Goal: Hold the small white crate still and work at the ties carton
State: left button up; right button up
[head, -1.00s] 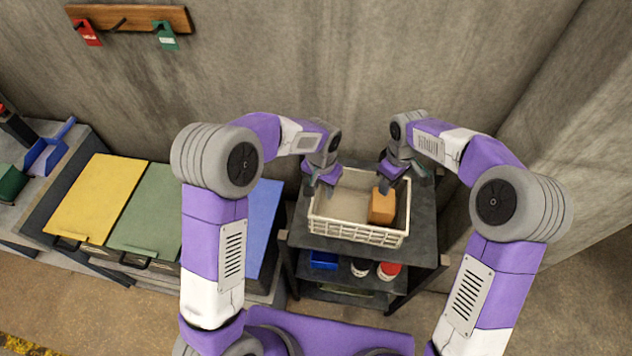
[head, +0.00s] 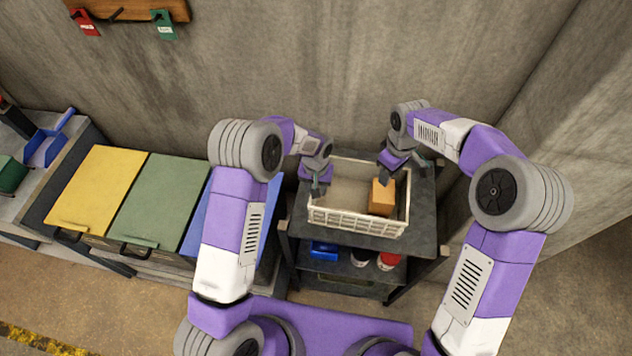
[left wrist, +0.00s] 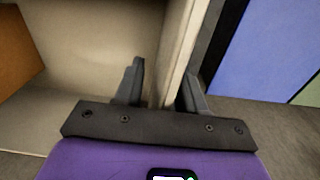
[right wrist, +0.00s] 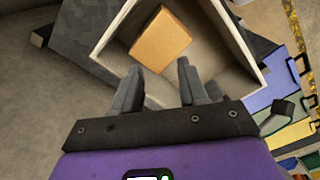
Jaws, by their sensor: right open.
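The small white crate (head: 357,227) stands on a dark cart top, its front wall a slotted lattice. The ties carton (head: 382,198), a plain orange-brown box, sits inside the crate at the right. It shows in the right wrist view (right wrist: 160,40) beyond my fingers. My left gripper (left wrist: 162,85) is open, with the crate's left wall (left wrist: 179,50) between its fingers; a gap shows beside the inner finger. My right gripper (right wrist: 157,80) is open and empty above the back right of the crate, close to the carton and apart from it.
The cart top (head: 424,205) has a bare strip to the right of the crate. Lower shelves hold a blue item (head: 323,248) and jars (head: 388,261). Yellow, green and blue lidded bins (head: 165,200) stand to the left. A concrete wall (head: 330,70) rises behind.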

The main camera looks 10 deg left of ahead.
pick_arm(q)
grip_shut()
dwell(0.4)
pick_arm(e)
jog(key=shift+o, duration=0.4)
